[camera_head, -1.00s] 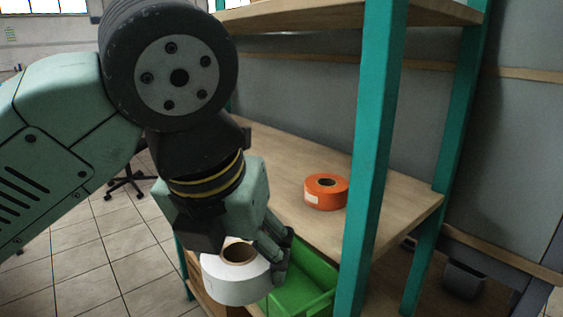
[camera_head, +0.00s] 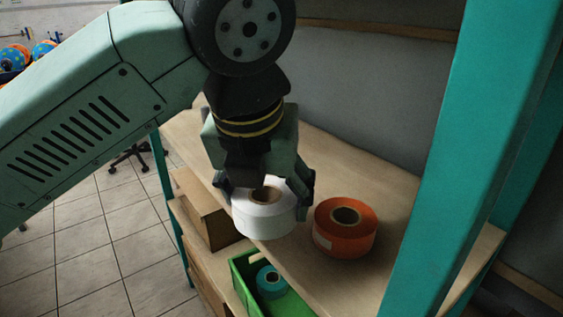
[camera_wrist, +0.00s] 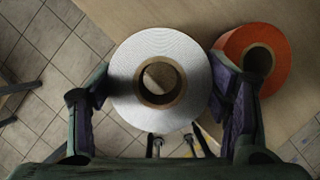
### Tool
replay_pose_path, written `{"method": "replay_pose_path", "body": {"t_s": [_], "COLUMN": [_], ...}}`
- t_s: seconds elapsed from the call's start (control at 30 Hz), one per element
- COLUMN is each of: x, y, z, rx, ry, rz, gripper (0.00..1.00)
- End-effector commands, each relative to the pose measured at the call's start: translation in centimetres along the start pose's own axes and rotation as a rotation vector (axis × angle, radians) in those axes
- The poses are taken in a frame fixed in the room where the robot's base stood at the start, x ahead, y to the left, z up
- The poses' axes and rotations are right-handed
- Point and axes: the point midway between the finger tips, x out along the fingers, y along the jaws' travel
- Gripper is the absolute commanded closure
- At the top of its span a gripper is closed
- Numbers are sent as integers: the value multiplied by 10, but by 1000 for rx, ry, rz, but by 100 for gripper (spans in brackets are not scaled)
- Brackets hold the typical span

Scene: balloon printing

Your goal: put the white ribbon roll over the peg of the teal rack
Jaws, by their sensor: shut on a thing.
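The white ribbon roll (camera_head: 263,221) has a brown core and is held with its hole facing up. My gripper (camera_head: 266,190) is shut on it, one finger on each side. In the wrist view the roll (camera_wrist: 125,90) sits between the fingers of my gripper (camera_wrist: 158,92), and floor tiles show through its core. In the head view it overlaps the front edge of a wooden shelf, left of an orange roll. The teal rack shows as posts (camera_head: 455,140) carrying wooden boards. I cannot make out a peg in either view.
The orange roll (camera_head: 345,240) lies on the shelf close to the right finger; it also shows in the wrist view (camera_wrist: 231,44). Below are a green bin (camera_head: 240,285) with a teal roll (camera_head: 268,283) and a cardboard box (camera_head: 205,220). Tiled floor lies left.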

Motion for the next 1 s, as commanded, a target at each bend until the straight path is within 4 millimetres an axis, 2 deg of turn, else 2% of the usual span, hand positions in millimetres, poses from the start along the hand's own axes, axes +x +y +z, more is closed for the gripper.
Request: {"method": "replay_pose_path", "body": {"t_s": [0.03,0.2,0.4,0.67,0.83,1.0], "x": [1,18,36,46,71,81], "y": [-1,-1,-1,0,0,0], "z": [15,57,96,119,109,105], "rx": [2,2,1,0,1,-1], "ry": [3,2,1,0,2,-1], "rz": [-4,-4,-2,-3,-3,-2], "gripper": [60,60,60,60,60,60]}}
